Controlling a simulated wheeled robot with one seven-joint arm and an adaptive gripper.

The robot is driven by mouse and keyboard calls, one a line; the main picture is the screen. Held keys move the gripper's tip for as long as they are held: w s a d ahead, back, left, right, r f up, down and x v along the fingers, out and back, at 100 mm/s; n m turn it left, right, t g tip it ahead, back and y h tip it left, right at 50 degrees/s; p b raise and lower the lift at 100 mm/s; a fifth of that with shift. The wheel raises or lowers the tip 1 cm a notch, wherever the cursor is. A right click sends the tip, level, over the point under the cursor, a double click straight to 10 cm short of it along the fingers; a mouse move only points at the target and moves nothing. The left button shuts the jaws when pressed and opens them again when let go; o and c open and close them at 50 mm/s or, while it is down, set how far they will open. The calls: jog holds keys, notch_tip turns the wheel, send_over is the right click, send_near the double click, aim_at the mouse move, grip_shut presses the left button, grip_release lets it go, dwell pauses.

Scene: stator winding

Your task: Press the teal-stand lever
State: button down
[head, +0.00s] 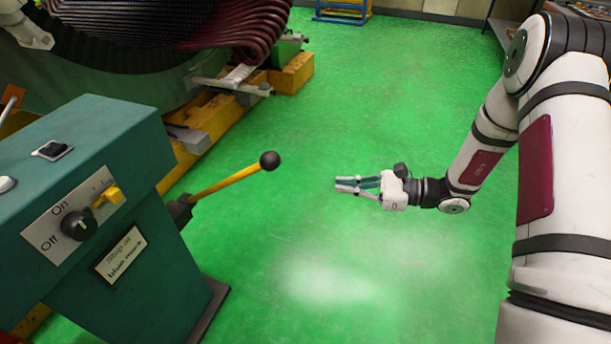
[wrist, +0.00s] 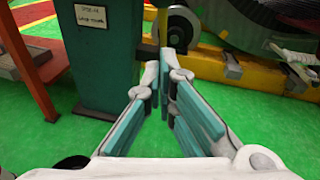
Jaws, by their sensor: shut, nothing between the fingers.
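The teal stand (head: 100,200) fills the lower left of the head view, and it also shows at the upper left in the wrist view (wrist: 103,60). Its lever is a yellow rod (head: 225,181) with a black ball knob (head: 269,161), sticking out to the right and tilted upward. My gripper (head: 340,185) is shut and empty over the green floor, to the right of the knob and slightly lower in the picture, apart from it. In the wrist view my gripper's fingertips (wrist: 165,62) meet ahead, pointing just right of the stand.
The stand's panel carries a black On/Off knob (head: 79,225) and a yellow switch (head: 108,196). A large stator with dark red windings (head: 235,28) stands behind on a yellow base (head: 292,73). Green floor (head: 400,110) around my gripper is clear.

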jog(key=r+b+x, duration=0.3)
jog(key=x, duration=0.9)
jog(key=shift+a, duration=0.55)
